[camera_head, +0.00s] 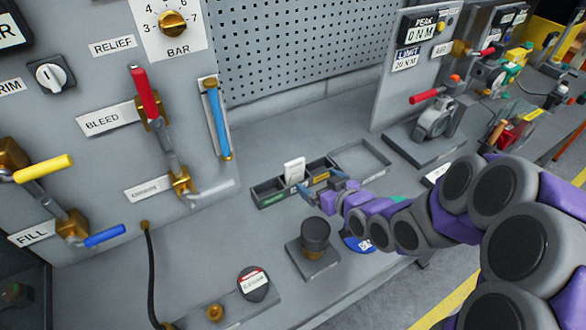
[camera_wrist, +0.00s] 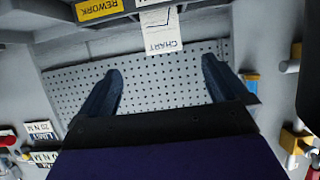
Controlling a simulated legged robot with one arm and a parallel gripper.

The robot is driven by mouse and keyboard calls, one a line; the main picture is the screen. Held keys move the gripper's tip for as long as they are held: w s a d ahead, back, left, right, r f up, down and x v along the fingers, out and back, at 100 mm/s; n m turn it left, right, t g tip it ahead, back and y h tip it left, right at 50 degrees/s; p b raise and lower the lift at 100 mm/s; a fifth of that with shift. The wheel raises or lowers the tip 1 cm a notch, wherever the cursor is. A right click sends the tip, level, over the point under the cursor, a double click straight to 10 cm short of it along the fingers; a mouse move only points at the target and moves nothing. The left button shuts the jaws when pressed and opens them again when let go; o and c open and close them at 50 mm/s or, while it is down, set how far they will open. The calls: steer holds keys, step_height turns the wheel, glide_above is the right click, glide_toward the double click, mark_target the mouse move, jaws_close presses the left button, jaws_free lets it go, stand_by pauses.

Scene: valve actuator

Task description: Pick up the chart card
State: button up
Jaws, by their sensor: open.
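The chart card (camera_head: 294,170) is a white card standing upright in a dark compartment tray (camera_head: 268,191) on the bench. In the wrist view the chart card (camera_wrist: 161,31) hangs into the top middle, with the word CHART upside down. My gripper (camera_head: 320,184) is just in front of the tray, right of the card and nearer the camera. In the wrist view my gripper (camera_wrist: 162,78) has its two blue-grey fingers spread wide. The card lies between their lines but beyond the tips, apart from both. The card's lower end is hidden in the tray.
The tray has a yellow REWORK label (camera_wrist: 98,8). A shallow grey tray (camera_head: 375,172) lies to its right. A dark round knob (camera_head: 316,234) on a block stands in front. A panel with valve levers (camera_head: 148,95) rises at left; a pegboard (camera_head: 300,45) stands behind.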

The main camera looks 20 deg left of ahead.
mark_target(296, 169)
steer(key=p+x, duration=0.2)
steer(key=x, duration=0.8)
steer(key=shift+s+a+f, duration=0.1)
steer(key=shift+f, duration=0.05)
steer(key=shift+w+f, duration=0.15)
steer(key=shift+w, duration=0.25)
steer(key=x, duration=0.1)
steer(key=b+x, duration=0.1)
steer(key=x, duration=0.3)
steer(key=shift+s+a, duration=0.25)
steer(key=shift+a, duration=0.25)
steer(key=shift+d, duration=0.5)
steer(key=c, duration=0.3)
steer(key=shift+a, duration=0.25)
steer(key=c, duration=0.8)
